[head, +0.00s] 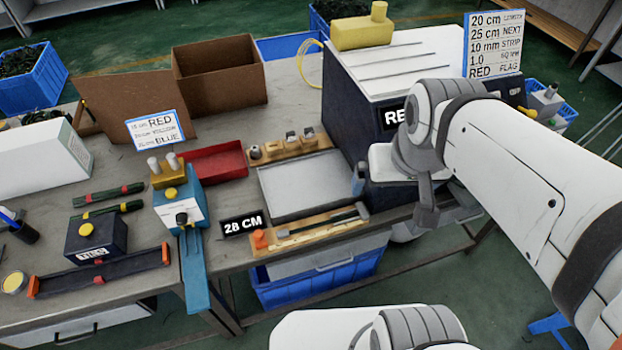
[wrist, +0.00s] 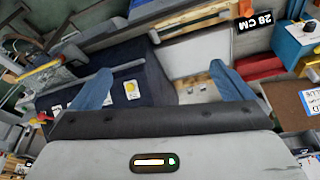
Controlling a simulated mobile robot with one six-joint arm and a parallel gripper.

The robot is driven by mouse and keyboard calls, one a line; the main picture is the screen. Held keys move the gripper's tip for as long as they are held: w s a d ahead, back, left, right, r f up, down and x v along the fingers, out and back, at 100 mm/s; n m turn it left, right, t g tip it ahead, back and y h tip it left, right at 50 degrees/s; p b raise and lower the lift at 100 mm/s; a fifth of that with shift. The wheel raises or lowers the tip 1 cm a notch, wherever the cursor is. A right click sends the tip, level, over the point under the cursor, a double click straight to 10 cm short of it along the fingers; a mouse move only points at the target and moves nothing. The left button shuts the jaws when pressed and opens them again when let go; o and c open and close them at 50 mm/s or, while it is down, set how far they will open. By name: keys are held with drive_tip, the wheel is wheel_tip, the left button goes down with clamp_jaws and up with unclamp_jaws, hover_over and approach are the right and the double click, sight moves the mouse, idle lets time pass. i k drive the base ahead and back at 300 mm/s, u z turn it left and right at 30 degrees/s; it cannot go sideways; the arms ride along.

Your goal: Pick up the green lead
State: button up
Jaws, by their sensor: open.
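My gripper (wrist: 160,72) is open in the wrist view, with its two blue fingers wide apart and nothing between them. It is over the dark blue machine (wrist: 155,75) and the pale tray area beside it. In the head view my arm comes in from the right and the wrist is beside this machine (head: 345,110). Two dark green bundles lie on the left of the bench in the head view, one with red bands (head: 108,195) and one with yellow bands (head: 105,210). I cannot tell whether either is the green lead. They are far from my gripper.
A blue press (head: 180,205) and a 28 CM sign (head: 243,223) stand mid-bench. A wooden strip fixture (head: 310,230) lies along the front edge. A red bin (head: 215,163), a grey tray (head: 303,187) and a cardboard box (head: 220,72) are behind. A dark box (head: 97,240) stands at left.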

sight(284, 233)
drive_tip(key=z, duration=1.25)
drive_tip(key=k, duration=1.35)
drive_tip(key=u, duration=1.15)
drive_tip(key=i, duration=1)
drive_tip(key=u, duration=0.05)
